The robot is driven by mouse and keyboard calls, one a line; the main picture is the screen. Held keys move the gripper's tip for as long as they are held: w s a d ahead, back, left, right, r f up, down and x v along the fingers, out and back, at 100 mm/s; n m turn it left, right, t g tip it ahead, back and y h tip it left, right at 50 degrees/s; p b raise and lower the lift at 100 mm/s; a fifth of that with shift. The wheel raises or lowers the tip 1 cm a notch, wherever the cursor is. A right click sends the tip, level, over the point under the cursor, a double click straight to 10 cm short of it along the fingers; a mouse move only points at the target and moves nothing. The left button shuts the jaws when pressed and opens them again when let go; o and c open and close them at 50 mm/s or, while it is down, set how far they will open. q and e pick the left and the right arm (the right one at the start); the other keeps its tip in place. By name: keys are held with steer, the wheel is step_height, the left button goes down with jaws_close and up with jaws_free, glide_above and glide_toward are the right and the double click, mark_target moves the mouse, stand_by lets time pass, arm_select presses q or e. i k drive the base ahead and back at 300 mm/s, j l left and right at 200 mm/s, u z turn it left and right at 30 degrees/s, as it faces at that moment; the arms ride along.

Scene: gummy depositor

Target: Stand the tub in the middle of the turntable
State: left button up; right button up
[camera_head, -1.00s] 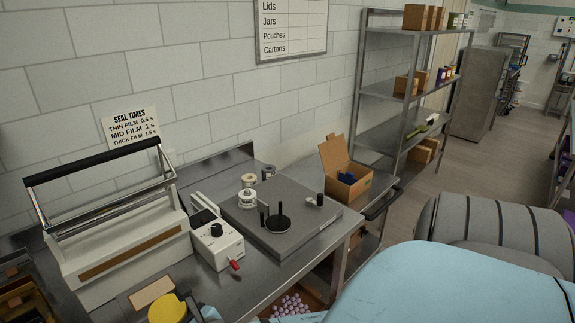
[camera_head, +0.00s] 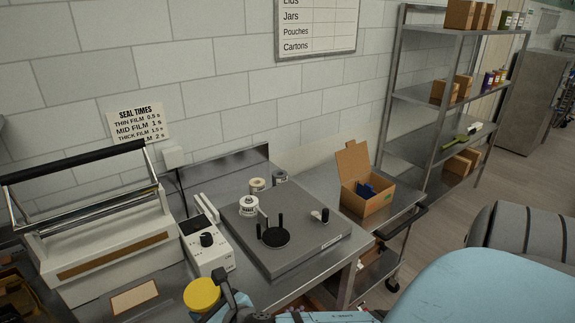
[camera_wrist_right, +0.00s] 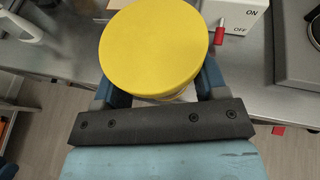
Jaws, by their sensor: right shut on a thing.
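The tub (camera_head: 202,295) has a round yellow lid and shows at the bottom of the head view. In the right wrist view the yellow lid (camera_wrist_right: 154,46) hides most of its body. My right gripper (camera_wrist_right: 158,88) is shut on the tub, with a blue finger on each side. In the head view my right gripper (camera_head: 222,300) is partly hidden at the near edge of the bench. The turntable (camera_head: 274,237) is a small black disc with dark upright posts, on a flat grey machine. It is empty, behind and right of the tub. My left gripper is out of view.
A white control box (camera_head: 208,248) stands between the sealer (camera_head: 105,240) and the grey machine (camera_head: 315,245). A white labelled roll (camera_head: 249,206) stands near the turntable.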

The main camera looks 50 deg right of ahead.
mark_target(276, 236)
steer(key=k+l, duration=0.1)
steer(key=l, duration=0.35)
steer(key=k+l, duration=0.1)
steer(key=l, duration=0.4)
steer(key=k+l, duration=0.1)
steer(key=l, duration=0.35)
steer(key=k+l, duration=0.1)
steer(key=l, duration=0.4)
